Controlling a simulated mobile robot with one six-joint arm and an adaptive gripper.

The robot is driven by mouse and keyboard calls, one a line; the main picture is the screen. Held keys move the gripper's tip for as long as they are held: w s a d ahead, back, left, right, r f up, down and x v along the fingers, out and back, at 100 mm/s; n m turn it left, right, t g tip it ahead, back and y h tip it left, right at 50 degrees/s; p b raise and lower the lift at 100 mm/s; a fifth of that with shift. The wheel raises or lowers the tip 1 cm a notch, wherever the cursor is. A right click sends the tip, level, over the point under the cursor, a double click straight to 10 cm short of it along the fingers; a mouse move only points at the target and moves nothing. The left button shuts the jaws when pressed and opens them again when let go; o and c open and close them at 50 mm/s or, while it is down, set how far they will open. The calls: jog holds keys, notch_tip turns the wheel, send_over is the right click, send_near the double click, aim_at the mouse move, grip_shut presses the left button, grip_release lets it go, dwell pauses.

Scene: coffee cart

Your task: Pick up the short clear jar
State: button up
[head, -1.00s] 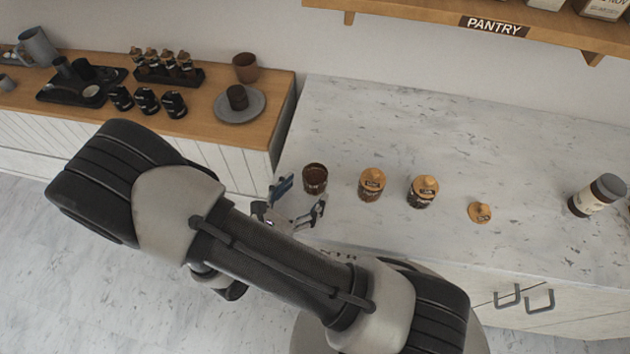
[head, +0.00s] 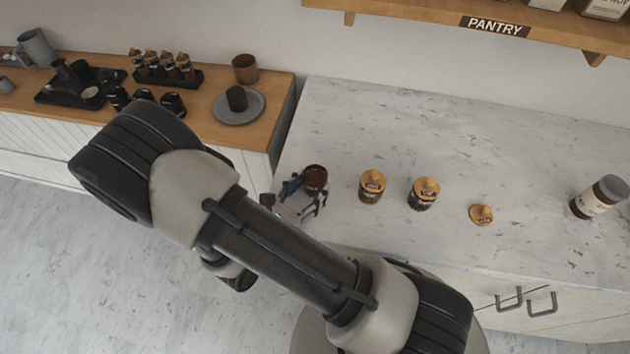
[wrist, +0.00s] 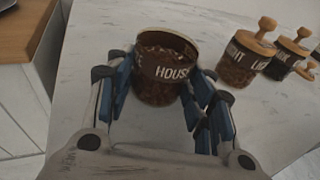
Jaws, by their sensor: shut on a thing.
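The short clear jar (head: 314,177) is open-topped and filled with dark brown beans. It stands upright near the left end of the white marble counter. In the wrist view the jar (wrist: 162,72) carries a dark label reading "HOUSE". My gripper (head: 306,190) is around the jar from the front. In the wrist view the blue-padded fingers of my gripper (wrist: 163,95) are on both sides of the jar, shut on it. The jar looks to be still on the counter; its base is partly hidden by the fingers.
Two lidded jars, one (head: 372,187) and another (head: 424,193), stand to the right. A loose wooden lid (head: 481,215) lies beyond them. A bottle (head: 599,197) is at the far right. A wooden cabinet (head: 215,130) with cups and trays adjoins on the left. The counter's back is clear.

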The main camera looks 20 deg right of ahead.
jog(key=c, duration=0.4)
jog(key=shift+r, duration=0.15)
